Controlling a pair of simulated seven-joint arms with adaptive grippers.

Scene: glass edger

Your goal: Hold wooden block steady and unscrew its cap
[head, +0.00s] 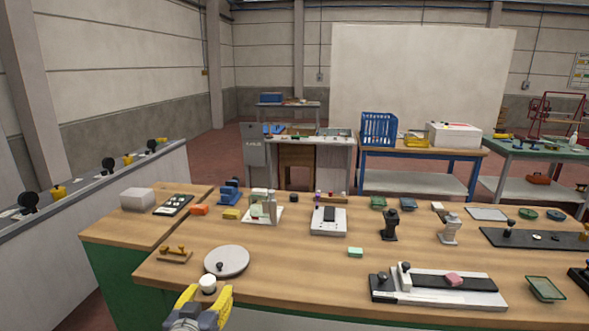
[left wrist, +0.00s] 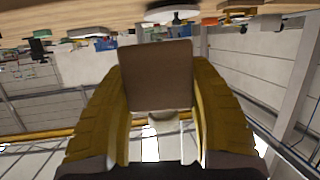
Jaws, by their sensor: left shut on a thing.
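My left gripper (head: 208,297) is at the front edge of the wooden table, its yellow fingers pointing away from me. In the left wrist view, which is upside down, its two fingers (left wrist: 157,90) are shut on a plain brown wooden block (left wrist: 155,75). A round white cap (head: 208,284) shows between the fingertips in the head view. A white part, likely the same cap (left wrist: 165,124), shows past the block's edge in the wrist view. The block itself is mostly hidden by the gripper in the head view. My right gripper is in neither view.
A round grey plate (head: 227,261) with a black knob lies just beyond the left gripper. A small wooden tool (head: 175,254) lies to its left. A long black-and-white fixture (head: 440,290) stands at front right. Bare tabletop (head: 310,275) lies between the plate and fixture.

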